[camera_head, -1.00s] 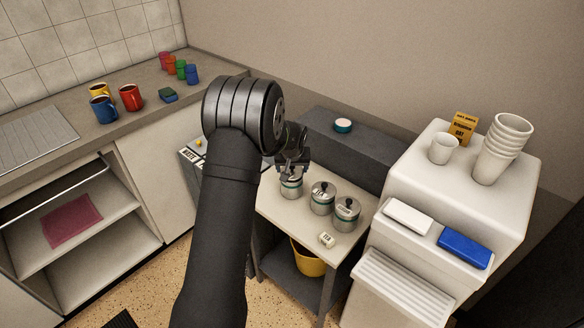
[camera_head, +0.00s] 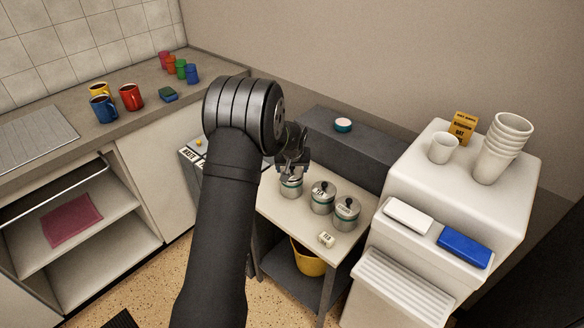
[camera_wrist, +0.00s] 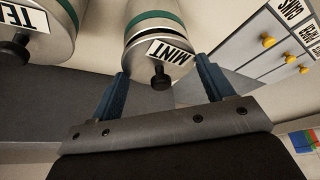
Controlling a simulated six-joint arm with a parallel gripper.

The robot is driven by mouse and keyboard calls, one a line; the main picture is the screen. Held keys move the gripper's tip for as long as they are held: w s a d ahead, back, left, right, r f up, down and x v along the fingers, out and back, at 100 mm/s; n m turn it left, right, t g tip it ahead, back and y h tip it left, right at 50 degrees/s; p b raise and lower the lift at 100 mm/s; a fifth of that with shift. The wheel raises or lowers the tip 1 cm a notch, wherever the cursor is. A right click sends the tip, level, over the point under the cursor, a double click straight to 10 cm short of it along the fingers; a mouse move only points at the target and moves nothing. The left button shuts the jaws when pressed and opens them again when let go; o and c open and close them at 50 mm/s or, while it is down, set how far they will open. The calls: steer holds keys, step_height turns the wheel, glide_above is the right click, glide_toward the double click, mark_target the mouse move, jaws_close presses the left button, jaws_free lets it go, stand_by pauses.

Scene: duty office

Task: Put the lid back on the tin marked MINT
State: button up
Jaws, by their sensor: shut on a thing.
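The MINT tin (camera_head: 291,190) is the leftmost of three metal tins on the small table, with a green band round its body. In the wrist view, its silver lid (camera_wrist: 143,52) carries a MINT label and a black knob (camera_wrist: 160,78). My gripper (camera_head: 292,173) is directly above this tin. In the wrist view, my gripper's blue fingers (camera_wrist: 162,68) stand on both sides of the lid, shut on it. A thin dark line shows between lid and body; I cannot tell whether the lid is fully seated. The lid lines up with the tin.
Two other lidded tins, a middle one (camera_head: 322,198) and a right one (camera_head: 346,213), stand close by on the right. A small tag (camera_head: 326,240) lies in front of them. A grey ledge (camera_head: 365,148) rises behind, and a white machine (camera_head: 450,205) stands right.

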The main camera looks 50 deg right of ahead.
stand_by(0.4)
steer(key=o, duration=1)
steer(key=shift+o, duration=0.3)
steer(key=shift+r, duration=0.1)
steer(key=shift+r, duration=3.4)
jaws_close()
steer(key=shift+f, duration=0.1)
